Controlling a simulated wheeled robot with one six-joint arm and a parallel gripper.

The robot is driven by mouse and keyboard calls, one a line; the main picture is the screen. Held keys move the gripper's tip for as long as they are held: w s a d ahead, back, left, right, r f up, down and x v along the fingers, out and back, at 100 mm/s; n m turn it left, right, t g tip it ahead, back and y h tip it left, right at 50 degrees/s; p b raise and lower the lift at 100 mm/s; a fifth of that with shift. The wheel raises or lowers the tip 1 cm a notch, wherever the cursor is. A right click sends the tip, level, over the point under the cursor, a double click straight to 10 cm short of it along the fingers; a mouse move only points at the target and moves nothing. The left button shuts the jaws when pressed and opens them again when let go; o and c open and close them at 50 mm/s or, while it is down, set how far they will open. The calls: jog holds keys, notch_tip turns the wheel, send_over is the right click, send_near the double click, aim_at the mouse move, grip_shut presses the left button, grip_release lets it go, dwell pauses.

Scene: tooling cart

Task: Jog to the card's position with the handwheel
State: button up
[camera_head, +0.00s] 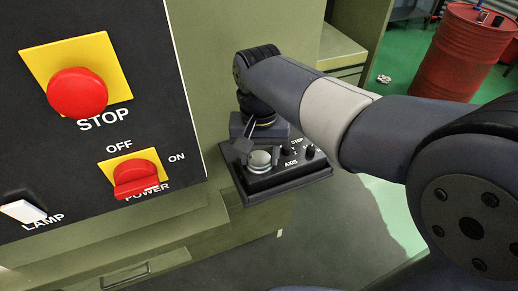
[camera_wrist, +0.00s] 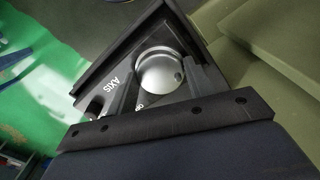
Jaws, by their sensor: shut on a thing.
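The silver round handwheel (camera_head: 260,159) sits on a small black control box (camera_head: 285,181) below and right of the large panel. The box carries small knobs and the labels STEP and AXIS. My gripper (camera_head: 251,148) reaches down to the handwheel from above. In the wrist view, the handwheel (camera_wrist: 160,72) lies between the two dark fingers of my gripper (camera_wrist: 162,76), which are shut on it. Its lower part is hidden by the fingers and gripper body. I cannot make out a card or a position readout.
A black panel at left carries a red STOP button (camera_head: 78,93), a red POWER switch (camera_head: 136,178) and a white LAMP switch (camera_head: 22,211). A green cabinet (camera_head: 215,60) stands behind. A red drum (camera_head: 462,55) stands on the green floor at far right.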

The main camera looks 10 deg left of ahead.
aim_at(260, 159)
jog(key=n+p, duration=0.1)
jog(key=n, duration=0.4)
jog(key=shift+n, duration=0.3)
jog(key=shift+n+p, duration=0.65)
jog(key=shift+n, duration=1.65)
jog(key=o, duration=1)
notch_tip(260, 159, up, 11)
jog(key=shift+f+b, duration=0.1)
jog(key=shift+b, duration=0.2)
jog(key=shift+f, duration=0.1)
